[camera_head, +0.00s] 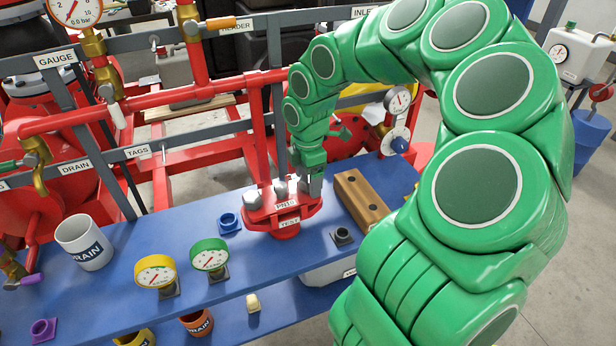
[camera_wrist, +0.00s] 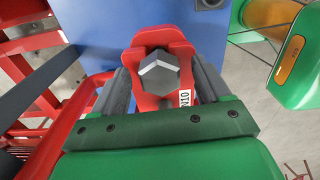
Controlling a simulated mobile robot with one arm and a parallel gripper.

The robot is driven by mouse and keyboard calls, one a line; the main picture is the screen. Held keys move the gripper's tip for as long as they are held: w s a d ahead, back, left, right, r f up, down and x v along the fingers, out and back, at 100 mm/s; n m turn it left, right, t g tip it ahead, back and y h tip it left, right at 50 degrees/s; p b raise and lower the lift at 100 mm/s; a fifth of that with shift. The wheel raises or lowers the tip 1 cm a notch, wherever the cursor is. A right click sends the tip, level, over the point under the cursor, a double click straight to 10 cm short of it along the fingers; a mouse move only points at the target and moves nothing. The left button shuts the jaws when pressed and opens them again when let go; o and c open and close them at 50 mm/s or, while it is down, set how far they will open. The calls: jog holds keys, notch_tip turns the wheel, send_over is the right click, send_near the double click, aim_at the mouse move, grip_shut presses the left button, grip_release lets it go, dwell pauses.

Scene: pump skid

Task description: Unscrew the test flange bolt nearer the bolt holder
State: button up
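The red test flange (camera_head: 285,231) stands on the blue bench, with "PN10" and "TEST" labels on its front. Grey hex bolts show on it, one at its middle (camera_head: 281,188) and one at its left (camera_head: 253,200). The wooden block (camera_head: 358,202), likely the bolt holder, lies just right of the flange. My gripper (camera_head: 312,185) points down at the flange's right side, nearer the block. In the wrist view my gripper (camera_wrist: 164,85) has its grey fingers either side of a hex bolt head (camera_wrist: 158,74). Red flange shows between head and fingers, so it looks open.
My green arm arches over the bench's right. A small dark fitting (camera_head: 342,237) sits right of the flange, and a blue one (camera_head: 229,223) left. Yellow (camera_head: 156,271) and green (camera_head: 209,255) gauges and a white drain cup (camera_head: 84,243) stand further left. Red pipework (camera_head: 150,97) runs behind.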

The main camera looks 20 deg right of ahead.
jog(key=shift+r, duration=3.85)
